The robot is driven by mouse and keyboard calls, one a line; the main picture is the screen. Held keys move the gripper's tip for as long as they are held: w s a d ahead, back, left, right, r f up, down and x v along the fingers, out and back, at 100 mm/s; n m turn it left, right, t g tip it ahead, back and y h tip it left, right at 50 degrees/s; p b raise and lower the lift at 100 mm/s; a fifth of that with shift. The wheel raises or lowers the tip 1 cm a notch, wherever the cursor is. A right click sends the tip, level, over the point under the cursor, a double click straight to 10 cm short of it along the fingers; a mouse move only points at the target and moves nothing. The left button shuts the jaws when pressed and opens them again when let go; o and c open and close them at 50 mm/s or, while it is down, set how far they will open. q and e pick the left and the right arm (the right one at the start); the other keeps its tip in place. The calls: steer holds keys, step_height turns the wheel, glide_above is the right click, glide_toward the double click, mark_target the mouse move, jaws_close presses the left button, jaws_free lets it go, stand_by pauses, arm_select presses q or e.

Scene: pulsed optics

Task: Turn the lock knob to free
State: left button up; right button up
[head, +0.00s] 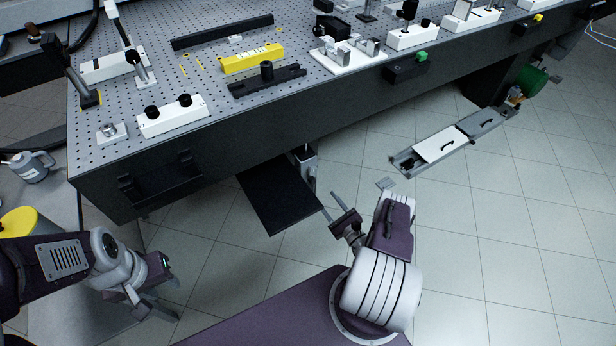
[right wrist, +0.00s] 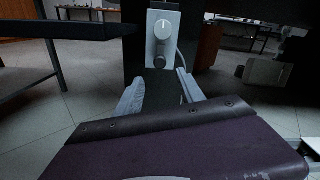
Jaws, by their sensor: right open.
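A light grey box (right wrist: 153,50) stands straight ahead in the right wrist view, with a round white knob (right wrist: 167,28) on its upper face. A smaller dark knob (right wrist: 157,60) sits below it. A short mark on the white knob is too small to read surely. In the head view the box (head: 308,160) is under the table edge, its knobs unclear. My right gripper (right wrist: 160,88) is open and empty, its fingers apart, pointing at the box and short of it. It also shows in the head view (head: 335,215). My left gripper (head: 155,310) hangs open and empty at lower left.
A black shelf (head: 278,195) juts out beside the box, left of my right gripper. The perforated optics table (head: 220,95) above carries several mounts. An open drawer-like tray (head: 440,145) is farther right. The tiled floor (head: 480,240) at right is clear.

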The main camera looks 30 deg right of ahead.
mark_target(314, 183)
steer(key=w+b, duration=0.1)
steer(key=w, duration=0.4)
steer(key=w+b, duration=0.1)
steer(key=w, duration=0.2)
steer(key=shift+a+b, duration=0.3)
steer(key=shift+a, duration=0.05)
steer(key=shift+w+r, duration=0.1)
steer(key=shift+w, duration=0.3)
jaws_close()
